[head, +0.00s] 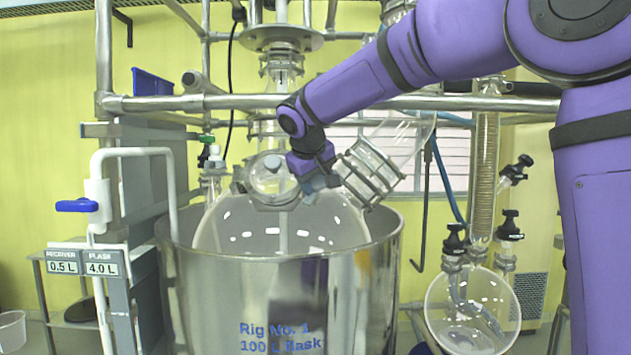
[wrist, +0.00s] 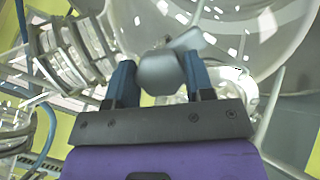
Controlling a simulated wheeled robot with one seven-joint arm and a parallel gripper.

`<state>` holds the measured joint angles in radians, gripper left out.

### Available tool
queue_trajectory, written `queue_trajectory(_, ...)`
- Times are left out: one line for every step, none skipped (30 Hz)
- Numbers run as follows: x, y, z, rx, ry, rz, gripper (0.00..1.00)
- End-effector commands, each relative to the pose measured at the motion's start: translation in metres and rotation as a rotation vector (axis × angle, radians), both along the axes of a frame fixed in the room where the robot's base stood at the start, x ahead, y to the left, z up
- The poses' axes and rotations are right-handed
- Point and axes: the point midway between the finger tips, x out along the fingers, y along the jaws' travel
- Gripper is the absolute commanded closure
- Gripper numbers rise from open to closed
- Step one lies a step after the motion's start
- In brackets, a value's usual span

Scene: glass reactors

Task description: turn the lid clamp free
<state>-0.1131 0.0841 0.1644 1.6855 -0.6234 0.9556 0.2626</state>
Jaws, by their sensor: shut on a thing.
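A big glass flask (head: 235,220) sits in a steel vessel (head: 340,262). On its top front is a small port with a glass lid (head: 265,183), ringed by a grey clamp (head: 270,203). My gripper (head: 318,183) is at the right side of this clamp. In the wrist view my gripper (wrist: 159,66) has its two blue fingers on either side of the clamp's grey rounded grip piece (wrist: 161,72) and is shut on it. A flat grey arm runs from that piece toward the upper right. In the head view my wrist partly hides this contact.
A slanted glass joint with metal clamp rods (head: 370,172) stands close right of my gripper. Steel frame bars (head: 240,102) cross behind. A white pipe (head: 140,152) is at left, and a smaller glass receiver (head: 470,310) hangs at lower right.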

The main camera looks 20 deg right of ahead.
Motion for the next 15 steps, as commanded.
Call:
queue_trajectory(0.0001, 0.0, 0.0, -0.007, 0.002, 0.006, 0.75)
queue_trajectory(0.0001, 0.0, 0.0, -0.011, 0.003, 0.009, 0.75)
queue_trajectory(0.0001, 0.0, 0.0, -0.015, 0.005, 0.013, 0.75)
queue_trajectory(0.0001, 0.0, 0.0, -0.018, 0.005, 0.015, 0.75)
queue_trajectory(0.0001, -0.0001, 0.0, -0.02, 0.006, 0.017, 0.75)
queue_trajectory(0.0001, -0.0001, 0.0, -0.022, 0.007, 0.019, 0.75)
queue_trajectory(0.0001, -0.0001, 0.0, -0.022, 0.007, 0.02, 0.75)
queue_trajectory(0.0001, 0.0, 0.0, -0.024, 0.007, 0.02, 0.75)
queue_trajectory(0.0001, 0.0, 0.0, -0.024, 0.007, 0.02, 0.75)
queue_trajectory(0.0001, 0.0, 0.0, -0.024, 0.007, 0.02, 0.75)
queue_trajectory(0.0001, -0.0001, 0.0, -0.024, 0.007, 0.02, 0.75)
queue_trajectory(0.0001, 0.0, 0.0, -0.024, 0.007, 0.02, 0.75)
queue_trajectory(0.0001, 0.0, 0.0, -0.024, 0.007, 0.02, 0.75)
queue_trajectory(0.0001, 0.0, 0.0, -0.024, 0.007, 0.02, 0.75)
queue_trajectory(0.0001, 0.0, 0.0, -0.024, 0.007, 0.02, 0.75)
